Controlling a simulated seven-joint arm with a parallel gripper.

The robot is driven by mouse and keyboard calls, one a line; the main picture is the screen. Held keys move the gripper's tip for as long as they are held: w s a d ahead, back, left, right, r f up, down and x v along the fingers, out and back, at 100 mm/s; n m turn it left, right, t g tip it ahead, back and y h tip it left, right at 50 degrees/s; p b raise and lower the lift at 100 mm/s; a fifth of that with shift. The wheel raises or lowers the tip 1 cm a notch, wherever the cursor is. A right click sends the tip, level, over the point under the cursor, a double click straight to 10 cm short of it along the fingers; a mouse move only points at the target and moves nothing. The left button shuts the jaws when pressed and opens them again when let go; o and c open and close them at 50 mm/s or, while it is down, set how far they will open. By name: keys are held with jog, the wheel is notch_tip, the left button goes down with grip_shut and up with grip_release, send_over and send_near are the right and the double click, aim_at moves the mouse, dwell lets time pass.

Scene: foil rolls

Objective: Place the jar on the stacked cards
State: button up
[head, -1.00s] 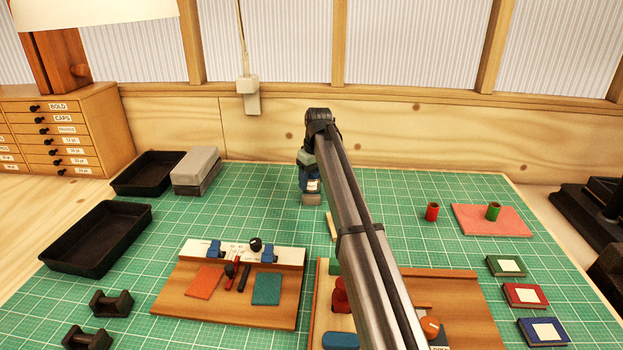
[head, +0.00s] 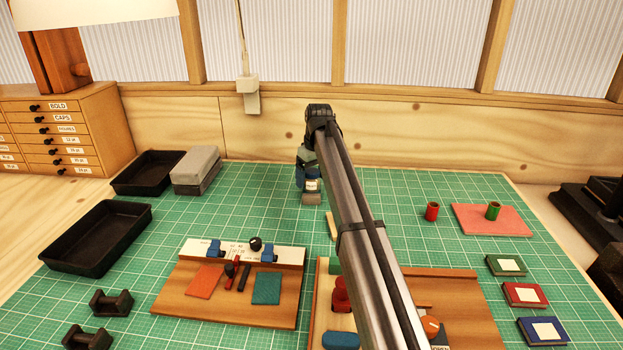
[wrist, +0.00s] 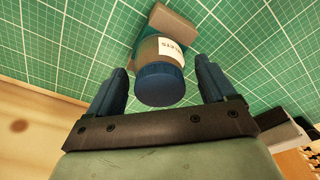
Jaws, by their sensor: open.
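The jar (wrist: 160,86) has a blue lid and a white label with dark print, and it shows between my fingers in the wrist view. The stacked cards (wrist: 176,20) are a tan-grey block at the jar's base. In the head view the jar (head: 312,186) stands above the card block (head: 311,199), apparently resting on it, though the contact is partly hidden. My gripper (wrist: 160,70) is open, with one blue finger on each side of the jar's lid. In the head view my gripper (head: 307,176) is at the back middle of the mat, mostly hidden by my arm.
A grey box (head: 196,170) and black trays (head: 96,240) are at left. Wooden boards (head: 170,312) lie in front. The green mat (head: 390,195) is clear right of my gripper.

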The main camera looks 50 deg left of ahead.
aim_at(316, 173)
jog(key=r, duration=0.3)
jog(key=d+r, duration=0.1)
jog(key=r, duration=0.7)
jog(key=shift+d, duration=0.35)
